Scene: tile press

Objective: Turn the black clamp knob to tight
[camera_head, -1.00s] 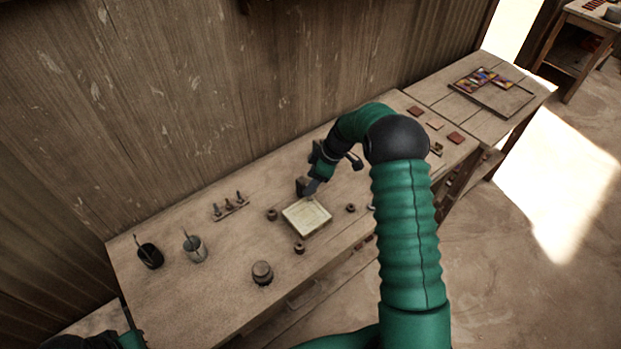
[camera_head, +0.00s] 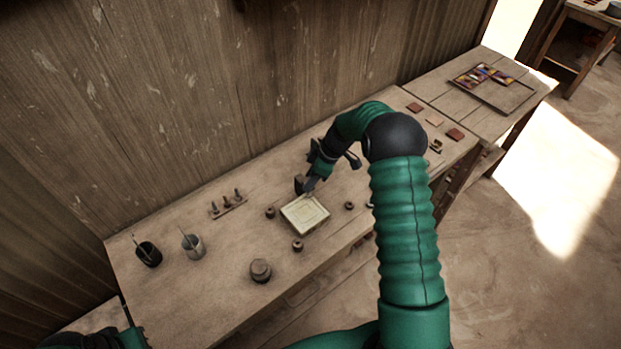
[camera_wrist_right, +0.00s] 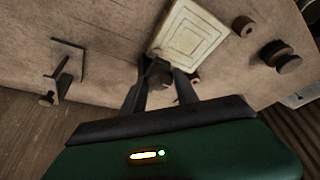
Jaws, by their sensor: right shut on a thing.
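My right gripper (camera_head: 308,187) is at the back edge of a pale square tile mould (camera_head: 304,213). In the right wrist view its two fingers (camera_wrist_right: 160,88) are shut on a dark knob (camera_wrist_right: 160,72), which sits by the near edge of the pale mould (camera_wrist_right: 190,38). The fingers hide part of the knob, and its pointer or mark does not show. A dark part of my left arm shows at the lower left corner; its jaws cannot be made out.
Small brown round pieces (camera_head: 349,205) stand around the mould. A brown round pot (camera_head: 261,270), two cups with sticks (camera_head: 193,246) and a small peg rack (camera_head: 228,203) are to the left. Reddish tiles (camera_head: 455,135) lie at the right. A dark bracket (camera_wrist_right: 66,68) stands beside the gripper.

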